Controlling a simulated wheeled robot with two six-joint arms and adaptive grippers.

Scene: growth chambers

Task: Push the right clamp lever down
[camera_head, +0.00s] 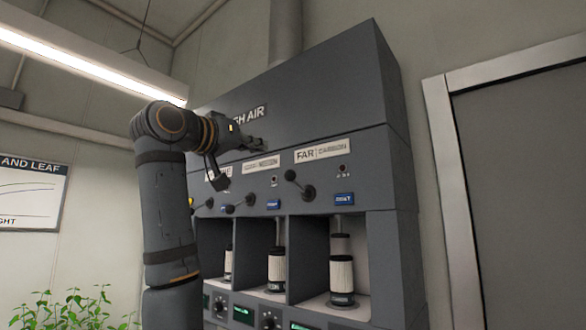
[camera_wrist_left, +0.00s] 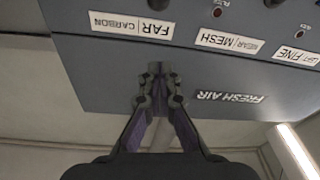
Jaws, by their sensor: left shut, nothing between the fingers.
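The right clamp lever (camera_head: 299,184) is on the grey cabinet under the FAR CARBON label. Its ball knob points up and to the left of its pivot. The middle lever (camera_head: 240,204) has its knob lower, to the left of its pivot. My left gripper (camera_head: 256,142) is in front of the upper panel near the FRESH AIR lettering, above and left of the right lever, apart from it. In the left wrist view the fingers (camera_wrist_left: 158,88) are together and empty, with the panel behind them. My right gripper is in neither view.
Below the levers are open bays with white pleated filters (camera_head: 341,275). A blue tag (camera_head: 344,199) is beside the right lever. A door frame (camera_head: 455,190) stands to the right, green plants (camera_head: 70,312) at lower left. The space before the right lever looks clear.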

